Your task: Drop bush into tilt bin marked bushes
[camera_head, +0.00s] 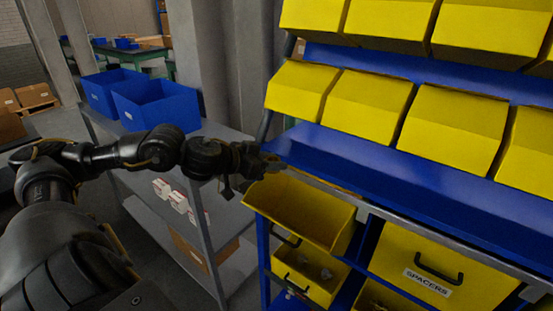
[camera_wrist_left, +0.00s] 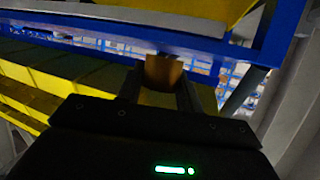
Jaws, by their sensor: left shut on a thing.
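My left gripper (camera_head: 265,163) reaches in from the left, above the back left corner of an open yellow tilt bin (camera_head: 300,208). In the left wrist view, its two fingers (camera_wrist_left: 160,85) are shut on a brass-coloured bush (camera_wrist_left: 163,70). The bush is too small and dark to make out in the head view. The tilt bin is tipped forward at the rack's left end, and its inside looks empty where it shows. No label is readable on its front. My right gripper is out of view.
A yellow bin marked SPACERS (camera_head: 430,268) is to the right. Another tipped bin (camera_head: 305,272) below holds small parts. A blue shelf edge (camera_head: 390,165) and rows of yellow bins (camera_head: 370,105) rise behind. A grey shelf unit (camera_head: 150,210) with blue crates (camera_head: 155,103) stands left.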

